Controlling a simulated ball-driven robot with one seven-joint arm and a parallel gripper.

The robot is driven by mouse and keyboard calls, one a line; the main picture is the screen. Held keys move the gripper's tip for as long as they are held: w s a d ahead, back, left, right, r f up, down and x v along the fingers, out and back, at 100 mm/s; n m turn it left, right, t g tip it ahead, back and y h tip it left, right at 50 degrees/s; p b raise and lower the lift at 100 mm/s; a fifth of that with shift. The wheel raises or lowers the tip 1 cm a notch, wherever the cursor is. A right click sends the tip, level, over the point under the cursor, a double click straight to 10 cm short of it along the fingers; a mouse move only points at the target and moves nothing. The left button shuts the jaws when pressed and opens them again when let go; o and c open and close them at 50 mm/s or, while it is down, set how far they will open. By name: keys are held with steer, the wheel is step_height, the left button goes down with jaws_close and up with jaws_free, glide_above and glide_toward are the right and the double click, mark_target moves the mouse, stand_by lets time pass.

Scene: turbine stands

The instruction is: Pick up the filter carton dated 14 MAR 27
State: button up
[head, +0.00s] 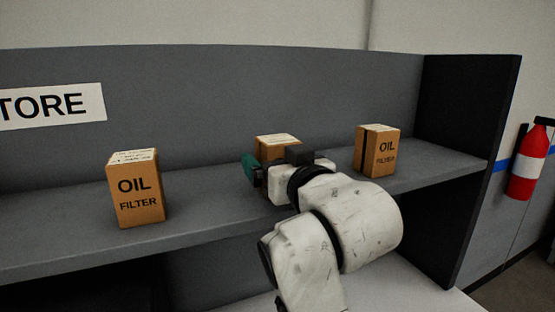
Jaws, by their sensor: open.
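Three brown filter cartons stand upright on the grey shelf (60,237) in the head view. The left carton (137,193) and the right carton (384,153) show "OIL FILTER" on their fronts. The middle carton (278,142) is mostly hidden behind my gripper and wrist. Each has a pale label on top, and the print is too small to read, so I cannot tell which is dated 14 MAR 27. My gripper (254,171) is open, in front of the middle carton. Its fingers are largely hidden, and I cannot tell whether they touch or surround the carton.
A grey back panel and a dark side wall (462,150) bound the shelf. A sign ending in "TORE" (52,105) is on the back panel. A red fire extinguisher (527,165) hangs at the far right. The shelf is clear between the left and middle cartons.

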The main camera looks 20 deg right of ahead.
steer(key=c, duration=1.3)
